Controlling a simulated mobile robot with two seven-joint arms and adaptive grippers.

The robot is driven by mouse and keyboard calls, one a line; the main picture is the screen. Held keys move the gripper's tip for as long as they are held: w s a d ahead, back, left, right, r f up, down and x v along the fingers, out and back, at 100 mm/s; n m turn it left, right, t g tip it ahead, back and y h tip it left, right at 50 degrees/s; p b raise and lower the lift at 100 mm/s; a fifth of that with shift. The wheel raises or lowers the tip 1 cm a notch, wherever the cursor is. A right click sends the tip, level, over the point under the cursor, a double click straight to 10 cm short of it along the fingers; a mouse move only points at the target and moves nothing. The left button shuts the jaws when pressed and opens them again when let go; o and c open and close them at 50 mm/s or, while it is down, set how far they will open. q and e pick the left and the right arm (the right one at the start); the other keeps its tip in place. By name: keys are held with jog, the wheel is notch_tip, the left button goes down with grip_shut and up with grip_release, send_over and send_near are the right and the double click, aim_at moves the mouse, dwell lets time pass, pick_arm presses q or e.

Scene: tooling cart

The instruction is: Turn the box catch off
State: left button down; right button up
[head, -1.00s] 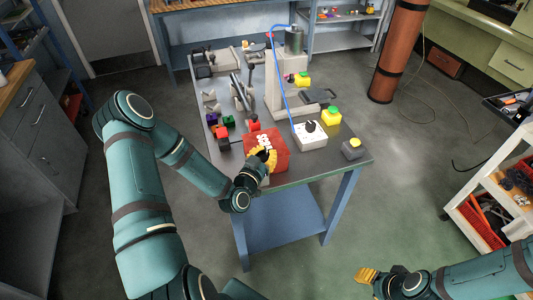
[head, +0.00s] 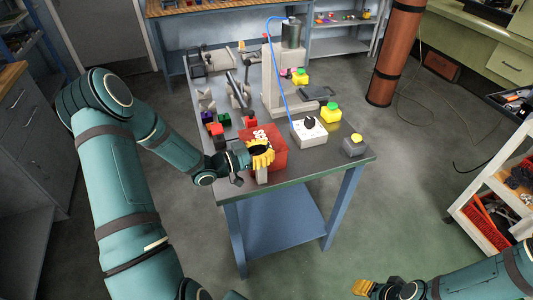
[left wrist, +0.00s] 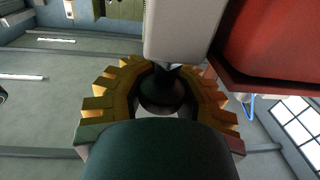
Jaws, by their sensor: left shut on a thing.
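The red box (head: 278,158) sits near the front edge of the metal table, with small white shapes on its top. My left gripper (head: 262,155) is at the box's front and is shut on the box catch. The catch's pale grey bar (head: 262,174) shows below the yellow fingers. In the left wrist view the pale bar (left wrist: 182,30) lies between the two toothed fingers, beside the red box (left wrist: 275,45). The fingers hide the catch's pivot and where they touch it. My right gripper (head: 364,287) is at the bottom, away from the table; its opening is unclear.
Right of the box are a white box with a black knob (head: 309,131), a grey box with a yellow button (head: 355,146) and a yellow block (head: 331,113). Several coloured blocks (head: 216,128) lie behind left. A grey stand (head: 272,85) rises behind. Floor in front is clear.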

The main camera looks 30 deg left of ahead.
pick_arm(q)
jog(key=shift+s+d+f+m+g+h+b, duration=0.1)
jog(key=shift+s+m+g+h+b, duration=0.25)
jog(key=shift+m+g+h, duration=1.25)
jog(key=shift+s+d+m+g+h+b, duration=0.15)
jog(key=shift+m+g+h+b, duration=0.5)
jog(key=shift+m+g, duration=1.55)
jog(key=shift+s+f+m+g+h+b, duration=0.25)
jog(key=shift+m+g+h, duration=1.05)
jog(key=shift+g, duration=1.4)
jog(key=shift+r, duration=0.25)
jog(key=c, duration=0.7)
grip_release()
jog(key=shift+a, duration=0.15)
jog(key=shift+r, duration=0.1)
jog(key=a, duration=0.7)
jog(key=s+a, duration=0.1)
jog(key=a, duration=0.3)
jog(key=shift+a, duration=0.35)
